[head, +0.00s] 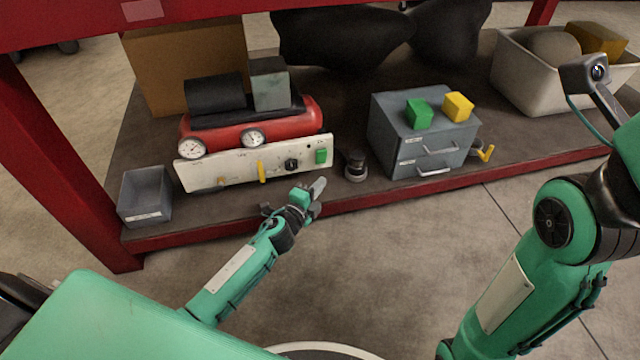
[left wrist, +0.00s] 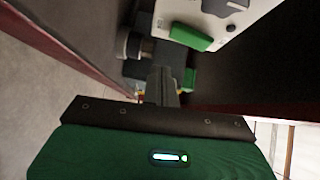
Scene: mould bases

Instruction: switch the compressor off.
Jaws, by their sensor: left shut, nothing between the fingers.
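The red compressor (head: 250,128) sits on the low shelf, with two gauges and a white front panel (head: 225,167). The panel carries a green rocker switch (head: 321,156), a black knob (head: 291,165) and a yellow lever (head: 262,171). The green switch shows large in the left wrist view (left wrist: 190,34). My left gripper (head: 318,187) is shut and empty, just in front of and below the switch, apart from it. Its fingers also show in the left wrist view (left wrist: 162,84). My right arm is at the right; its gripper is out of frame.
A small grey bin (head: 146,195) stands left of the panel. A dark round knob-like object (head: 355,165) stands right of it. A grey drawer cabinet (head: 400,135) bears a green block (head: 418,114) and a yellow block (head: 458,107). The red shelf edge (head: 400,195) runs along the front.

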